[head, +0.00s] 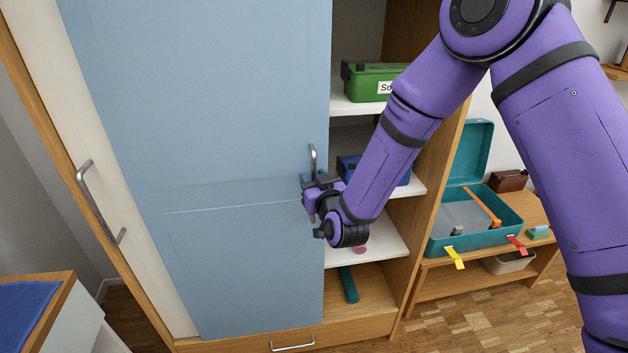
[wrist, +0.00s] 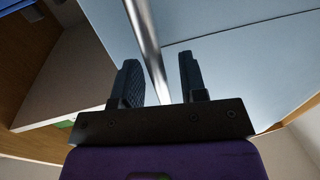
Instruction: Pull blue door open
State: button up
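The blue door (head: 215,130) is a tall flat panel on the front of the cabinet. A vertical metal bar handle (head: 313,158) sits near its right edge. My gripper (head: 308,184) is at the lower part of this handle, and partly hides it in the head view. In the wrist view, the handle bar (wrist: 146,45) runs between the two dark fingers of my gripper (wrist: 158,68). The fingers are apart, with a clear gap between the bar and the right finger. The bar is closer to the left finger. The blue door (wrist: 235,60) fills the right of the wrist view.
Open shelves (head: 375,235) right of the door hold a green box (head: 370,82) and a blue box (head: 348,168). A white door with a handle (head: 98,205) is at the left. A drawer handle (head: 292,344) is below. A teal case (head: 475,238) stands open on a low bench.

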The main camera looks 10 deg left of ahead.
jog(key=v, duration=1.1)
jog(key=shift+w, duration=0.1)
jog(key=w+d+r+m+g+h, duration=0.1)
jog(key=d+r+g+h, duration=0.4)
jog(key=d+r, duration=1.2)
jog(key=s+d+r+m+g+h, duration=0.2)
jog(key=s+d+r, duration=0.2)
jog(key=s+d, duration=0.4)
jog(key=s+d+r+m+g+h, duration=0.1)
jog(key=s+d+r+m+g, duration=0.1)
jog(key=s+d, duration=0.7)
jog(key=s+r+g, duration=0.1)
jog(key=s+r, duration=0.1)
jog(key=s, duration=0.5)
jog(key=shift+s+m+g+h, duration=0.3)
jog(key=shift+m+h, duration=0.1)
